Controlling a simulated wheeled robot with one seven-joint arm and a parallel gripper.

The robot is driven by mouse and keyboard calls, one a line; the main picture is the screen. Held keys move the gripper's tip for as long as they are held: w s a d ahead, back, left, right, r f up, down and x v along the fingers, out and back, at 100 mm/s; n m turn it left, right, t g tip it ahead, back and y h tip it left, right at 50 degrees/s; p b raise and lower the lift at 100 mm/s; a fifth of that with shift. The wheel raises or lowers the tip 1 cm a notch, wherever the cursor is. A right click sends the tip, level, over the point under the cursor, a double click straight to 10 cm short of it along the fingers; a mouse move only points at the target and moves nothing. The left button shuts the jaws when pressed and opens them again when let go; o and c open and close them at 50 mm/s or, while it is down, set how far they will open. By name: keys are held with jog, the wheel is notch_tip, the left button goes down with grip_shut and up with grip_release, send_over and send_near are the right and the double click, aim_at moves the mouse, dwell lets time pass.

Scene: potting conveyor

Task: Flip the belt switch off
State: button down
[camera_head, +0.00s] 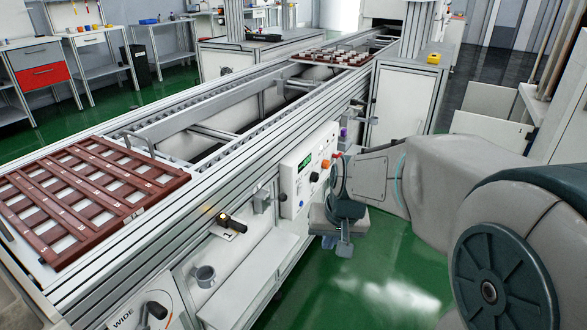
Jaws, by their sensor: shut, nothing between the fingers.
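A white control panel (308,168) is on the conveyor's side, with a small green display (304,162), dark knobs and an orange-red knob (325,163). Left of it, a small plate (226,233) carries a black lever-like part (234,224) with a yellow glow at its left end. I cannot tell which of these controls is the belt switch. My gripper (343,248) points down just right of and below the panel, in front of the conveyor's side. Its fingers are together and hold nothing. My wrist sits close to the panel's right edge; contact cannot be told.
The conveyor (205,110) runs diagonally, with a brown slatted tray (85,195) at the near end and another tray (332,56) farther back. A knob plate marked WIDE (140,310) is at bottom left. Green floor (385,275) is open below my arm.

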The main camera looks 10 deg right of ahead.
aim_at(300, 190)
jog(key=w+d+f+m+t, duration=0.1)
jog(key=w+d+m+t, duration=0.1)
jog(key=w, duration=1)
jog(key=w+d+f+m+t+y, duration=0.1)
jog(key=w+d+f+m+t, duration=0.1)
jog(key=w, duration=1.1)
jog(key=shift+d+f+m+t, duration=0.3)
jog(key=shift+d, duration=0.3)
jog(key=shift+f, duration=0.1)
jog(key=w+a+f+b, duration=0.3)
jog(key=w+a+f, duration=0.2)
jog(key=w+f, duration=0.2)
jog(key=shift+w, duration=0.7)
